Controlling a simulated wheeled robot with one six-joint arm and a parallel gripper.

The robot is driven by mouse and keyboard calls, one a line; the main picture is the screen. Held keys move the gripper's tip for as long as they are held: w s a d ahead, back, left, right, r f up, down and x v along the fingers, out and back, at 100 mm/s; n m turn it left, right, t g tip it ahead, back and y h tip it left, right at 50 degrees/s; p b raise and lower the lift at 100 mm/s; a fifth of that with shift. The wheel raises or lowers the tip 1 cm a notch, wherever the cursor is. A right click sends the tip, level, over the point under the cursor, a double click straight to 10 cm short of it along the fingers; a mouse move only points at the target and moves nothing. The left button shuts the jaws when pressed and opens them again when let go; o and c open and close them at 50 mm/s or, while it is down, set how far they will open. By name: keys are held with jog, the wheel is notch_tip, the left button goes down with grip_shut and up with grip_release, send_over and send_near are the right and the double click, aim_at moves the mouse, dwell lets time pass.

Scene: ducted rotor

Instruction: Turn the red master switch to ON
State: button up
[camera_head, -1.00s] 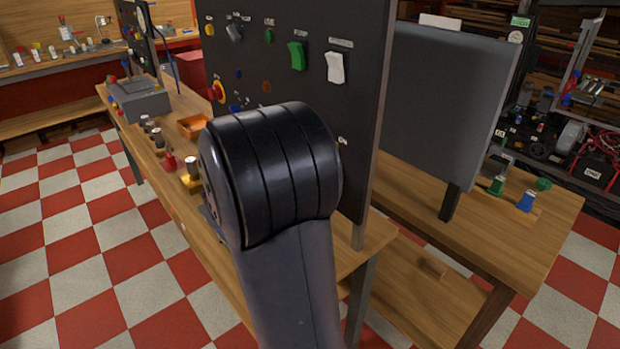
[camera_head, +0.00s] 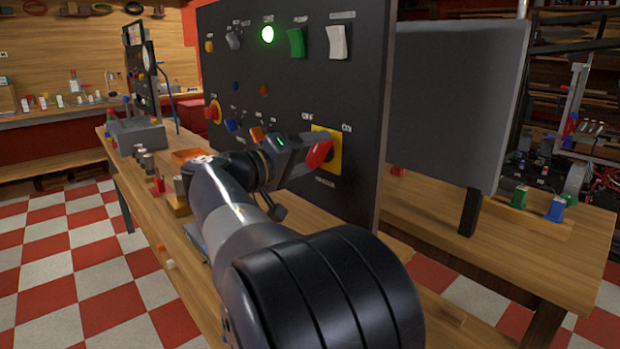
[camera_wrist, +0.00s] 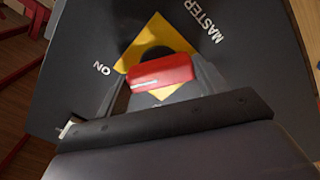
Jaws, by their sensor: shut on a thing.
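The red master switch (camera_head: 320,153) is a red handle on a yellow plate (camera_head: 335,146), low on the right of the black panel (camera_head: 290,85). The OFF mark is at its upper left and the ON mark (camera_head: 347,128) at its upper right. The handle is tilted, its upper end leaning toward ON. In the wrist view the red handle (camera_wrist: 160,72) lies nearly level, its left end toward the ON mark (camera_wrist: 102,69). My gripper (camera_head: 313,153) is at the panel, shut on the handle. The jaws partly hide the plate and handle sides.
The green lamp (camera_head: 268,34) high on the panel is lit. Green (camera_head: 297,42) and white (camera_head: 338,41) rockers sit beside it. A red button (camera_head: 214,111) is at the panel's left. A grey board (camera_head: 455,105) stands right of the panel. The wooden bench (camera_head: 300,208) runs below.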

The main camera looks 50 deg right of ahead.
jog(key=shift+f+m+b, duration=0.2)
jog(key=shift+m+b, duration=1.2)
jog(key=shift+b, duration=0.3)
jog(key=shift+o, duration=0.2)
jog(key=shift+r, duration=0.1)
jog(key=o, duration=1)
jog(key=shift+c, duration=0.2)
jog(key=shift+r, duration=0.1)
jog(key=shift+a, duration=0.1)
jog(key=w+a+p, duration=0.1)
jog(key=a, duration=0.9)
jog(key=shift+a, duration=0.3)
jog(key=shift+w+d, duration=0.1)
jog(key=shift+d, duration=0.05)
